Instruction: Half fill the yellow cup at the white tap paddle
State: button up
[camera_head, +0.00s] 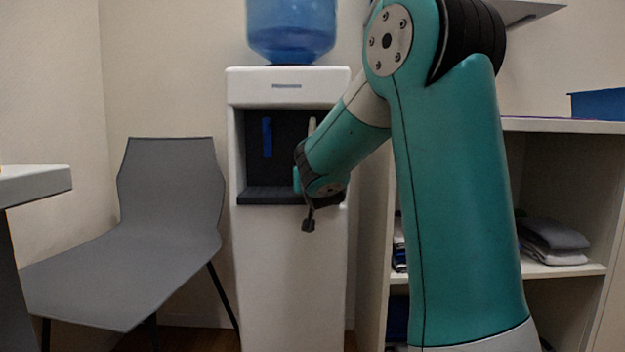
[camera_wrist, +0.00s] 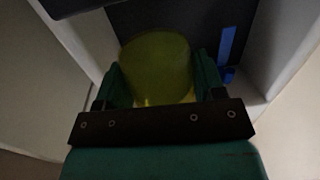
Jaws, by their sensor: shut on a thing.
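The yellow cup (camera_wrist: 156,66) is held between the two green fingers of my gripper (camera_wrist: 158,84) in the wrist view. The dark recess of the water dispenser shows behind it. I cannot tell its water level. In the head view my gripper is at the recess, mostly hidden by my arm, and the cup does not show. The white tap paddle (camera_head: 312,126) hangs at the right of the recess, partly hidden by my arm. I cannot tell whether the cup touches it. The wrist view does not show it clearly.
The white dispenser (camera_head: 290,265) carries a blue water bottle (camera_head: 291,28). A blue paddle (camera_head: 266,137) hangs at the left of the recess; it also shows in the wrist view (camera_wrist: 226,46). A grey chair (camera_head: 170,190) stands left, a shelf unit (camera_head: 565,125) right.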

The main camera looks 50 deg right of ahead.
jog(key=shift+a+b+v, duration=0.2)
jog(key=shift+b+v, duration=0.8)
jog(key=shift+v, duration=1.7)
